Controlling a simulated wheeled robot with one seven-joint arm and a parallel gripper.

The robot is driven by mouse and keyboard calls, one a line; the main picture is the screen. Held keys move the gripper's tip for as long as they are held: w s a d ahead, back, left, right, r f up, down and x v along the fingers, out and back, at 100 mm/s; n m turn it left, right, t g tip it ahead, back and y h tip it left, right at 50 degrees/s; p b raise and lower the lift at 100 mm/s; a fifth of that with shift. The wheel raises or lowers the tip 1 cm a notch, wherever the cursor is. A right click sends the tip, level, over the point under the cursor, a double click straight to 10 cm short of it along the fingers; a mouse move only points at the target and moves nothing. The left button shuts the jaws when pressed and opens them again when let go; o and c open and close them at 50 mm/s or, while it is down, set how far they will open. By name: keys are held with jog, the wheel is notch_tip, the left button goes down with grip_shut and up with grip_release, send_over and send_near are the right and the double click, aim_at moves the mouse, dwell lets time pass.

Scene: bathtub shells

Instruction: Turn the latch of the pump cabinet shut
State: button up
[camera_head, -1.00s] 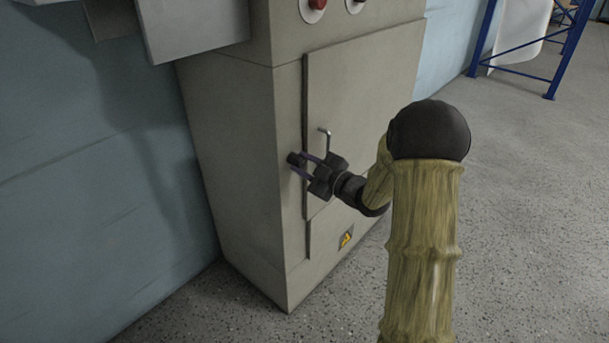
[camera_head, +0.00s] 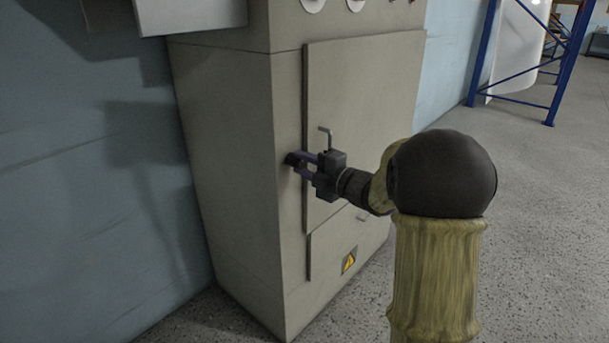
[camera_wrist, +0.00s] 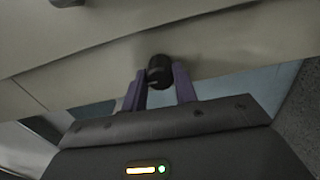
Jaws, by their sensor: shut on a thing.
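The pump cabinet (camera_head: 222,150) is a tall beige metal box, and its door (camera_head: 370,90) appears flush with the front. The latch, a small black knob (camera_wrist: 159,70), sits on the front face beside the door's left edge; it also shows in the head view (camera_head: 292,158), partly hidden by the fingers. My gripper (camera_head: 298,166) reaches it from the right. In the wrist view its two purple fingers (camera_wrist: 160,84) stand on either side of the knob, shut on it. The latch's exact angle cannot be told.
A bent metal handle (camera_head: 327,136) stands out from the door just above my gripper. A yellow warning label (camera_head: 348,262) is low on the front. A grey box (camera_head: 190,14) juts out at upper left. Open floor (camera_head: 540,220) lies to the right, before a blue rack (camera_head: 562,75).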

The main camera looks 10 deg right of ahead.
jog(key=shift+f+n, duration=0.15)
jog(key=shift+n, duration=0.15)
jog(key=o, duration=1)
jog(key=shift+c, duration=0.2)
jog(key=p+v, duration=0.3)
jog(key=v, duration=1.4)
jog(key=shift+s+d, duration=0.15)
